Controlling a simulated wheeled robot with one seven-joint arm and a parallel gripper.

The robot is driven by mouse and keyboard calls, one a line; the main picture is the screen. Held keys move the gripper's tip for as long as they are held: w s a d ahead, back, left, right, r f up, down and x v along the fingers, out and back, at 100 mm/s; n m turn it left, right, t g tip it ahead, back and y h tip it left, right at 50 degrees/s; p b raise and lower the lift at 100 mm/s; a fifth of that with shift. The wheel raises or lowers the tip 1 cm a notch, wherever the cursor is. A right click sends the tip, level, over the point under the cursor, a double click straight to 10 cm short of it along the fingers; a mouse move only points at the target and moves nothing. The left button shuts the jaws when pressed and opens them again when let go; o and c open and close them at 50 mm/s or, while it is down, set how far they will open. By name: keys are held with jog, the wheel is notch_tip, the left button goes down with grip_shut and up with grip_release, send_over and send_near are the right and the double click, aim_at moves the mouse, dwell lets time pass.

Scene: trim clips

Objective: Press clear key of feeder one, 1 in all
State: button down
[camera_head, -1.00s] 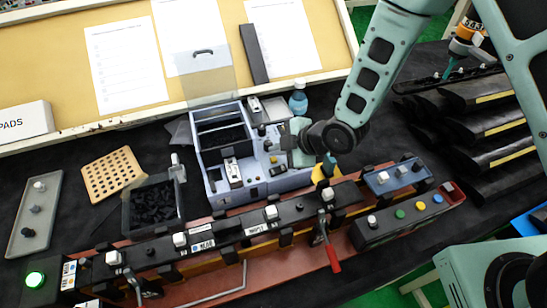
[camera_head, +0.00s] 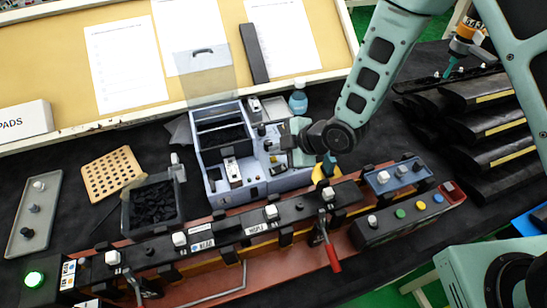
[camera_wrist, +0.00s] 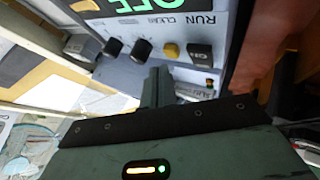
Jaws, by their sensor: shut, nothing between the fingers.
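Feeder one appears to be the blue-grey machine (camera_head: 214,188) in the middle of the bench in the head view. The wrist view shows a pale control panel (camera_wrist: 232,40) with a green lit display (camera_wrist: 140,6) and printed RUN and CLEAR labels. A round yellow key (camera_wrist: 171,50) sits by the CLEAR label, beside a black switch (camera_wrist: 200,53) by RUN. My gripper (camera_wrist: 157,82) is shut and empty, its fingertips close to the panel near the yellow key. Contact cannot be told. In the head view my gripper (camera_head: 298,134) is at the machine's right side, fingertips hard to make out.
Two black knobs (camera_wrist: 141,49) stand left of the yellow key. A long rail fixture (camera_head: 225,232) with clips and a red-handled clamp (camera_head: 332,256) lies in front of the machine. A black parts bin (camera_head: 153,203) is at left, a blue bottle (camera_head: 298,101) behind.

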jog(key=shift+f+b, duration=0.4)
jog(key=shift+f+b, duration=0.45)
jog(key=shift+b, duration=0.05)
dwell(0.7)
jog(key=shift+r, duration=0.1)
jog(key=shift+r+p, duration=0.45)
jog(key=shift+r, duration=0.4)
jog(key=shift+r+p, duration=1.55)
jog(key=shift+r, duration=1)
jog(key=shift+f, duration=0.1)
